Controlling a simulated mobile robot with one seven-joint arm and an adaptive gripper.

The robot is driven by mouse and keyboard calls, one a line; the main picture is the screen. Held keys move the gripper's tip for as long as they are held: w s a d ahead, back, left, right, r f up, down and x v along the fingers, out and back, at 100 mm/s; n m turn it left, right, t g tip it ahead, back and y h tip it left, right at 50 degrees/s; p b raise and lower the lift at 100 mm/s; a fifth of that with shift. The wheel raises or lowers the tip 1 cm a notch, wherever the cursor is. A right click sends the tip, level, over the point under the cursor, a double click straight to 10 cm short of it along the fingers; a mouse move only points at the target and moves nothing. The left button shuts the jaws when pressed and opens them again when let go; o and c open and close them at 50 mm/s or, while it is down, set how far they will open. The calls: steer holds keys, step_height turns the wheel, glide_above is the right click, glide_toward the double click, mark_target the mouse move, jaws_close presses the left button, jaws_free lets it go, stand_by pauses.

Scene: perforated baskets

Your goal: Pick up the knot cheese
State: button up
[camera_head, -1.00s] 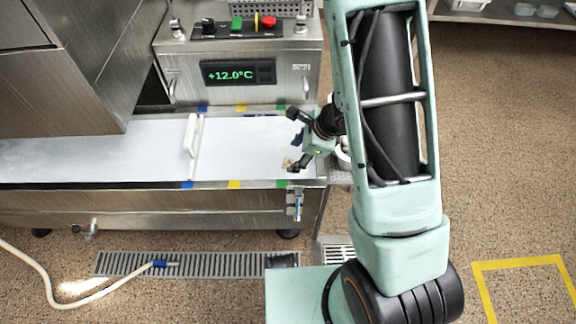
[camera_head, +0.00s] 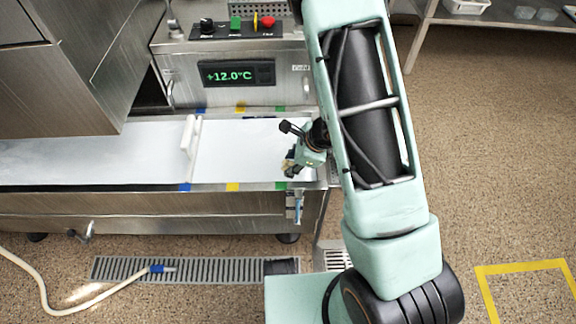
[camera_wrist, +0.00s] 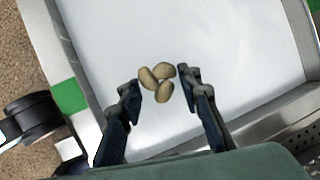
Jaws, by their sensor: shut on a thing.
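The knot cheese (camera_wrist: 155,85), a small tan-brown knotted piece with rounded lobes, shows in the wrist view between the tips of my two dark fingers. My gripper (camera_wrist: 160,80) is shut on it, with one fingertip at its left side and the other at its right. In the head view my gripper (camera_head: 289,150) is at the right end of the white tray surface (camera_head: 240,150). There the cheese (camera_head: 286,165) is a small tan patch partly hidden by the fingers. I cannot tell whether it still touches the surface.
A white divider bar (camera_head: 189,136) crosses the tray to the left. The tray has raised metal rims with coloured marks, such as a green one (camera_wrist: 69,96). A machine front with a green display (camera_head: 237,73) stands behind.

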steer(key=c, duration=0.3)
